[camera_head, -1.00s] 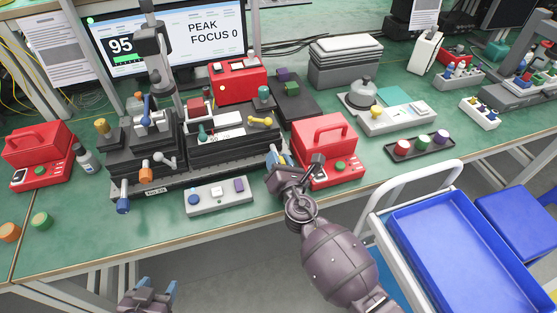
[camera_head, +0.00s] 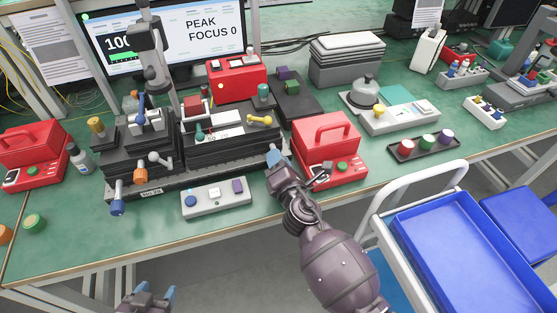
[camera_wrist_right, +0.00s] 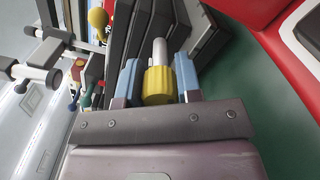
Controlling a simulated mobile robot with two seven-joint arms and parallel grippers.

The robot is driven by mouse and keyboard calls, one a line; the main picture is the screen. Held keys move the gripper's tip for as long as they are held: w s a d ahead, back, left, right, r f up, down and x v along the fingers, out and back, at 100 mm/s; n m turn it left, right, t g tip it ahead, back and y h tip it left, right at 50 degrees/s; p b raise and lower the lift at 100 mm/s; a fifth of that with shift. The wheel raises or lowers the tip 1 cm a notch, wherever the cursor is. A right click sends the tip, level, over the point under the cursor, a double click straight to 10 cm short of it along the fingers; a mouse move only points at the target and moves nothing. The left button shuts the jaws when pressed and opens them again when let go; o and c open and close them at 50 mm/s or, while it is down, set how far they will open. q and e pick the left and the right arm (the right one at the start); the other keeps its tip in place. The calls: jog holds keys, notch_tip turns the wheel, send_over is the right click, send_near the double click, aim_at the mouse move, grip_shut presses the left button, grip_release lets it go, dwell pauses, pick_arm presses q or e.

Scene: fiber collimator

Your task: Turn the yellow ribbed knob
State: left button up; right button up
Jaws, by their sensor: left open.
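The yellow ribbed knob (camera_wrist_right: 159,85), on a pale shaft, sits between the two blue fingers of my right gripper (camera_wrist_right: 158,80) in the right wrist view. The fingers lie close against both of its sides. In the head view my right gripper (camera_head: 276,157) is at the right end of the black stage assembly (camera_head: 225,150), and it hides the knob there. My left gripper (camera_head: 155,290) is open and empty at the bottom, in front of the table edge and away from the stages.
A red case (camera_head: 328,140) with a handle stands just right of my right gripper. A grey button box (camera_head: 216,201) lies in front of the stages. The monitor (camera_head: 165,40) reads 100 and PEAK FOCUS 0. A blue-tray cart (camera_head: 440,240) stands at the right.

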jog(key=o, duration=0.4)
jog(key=shift+s+d, duration=0.2)
jog(key=shift+s, duration=0.25)
jog(key=v, duration=1)
dwell(1.1)
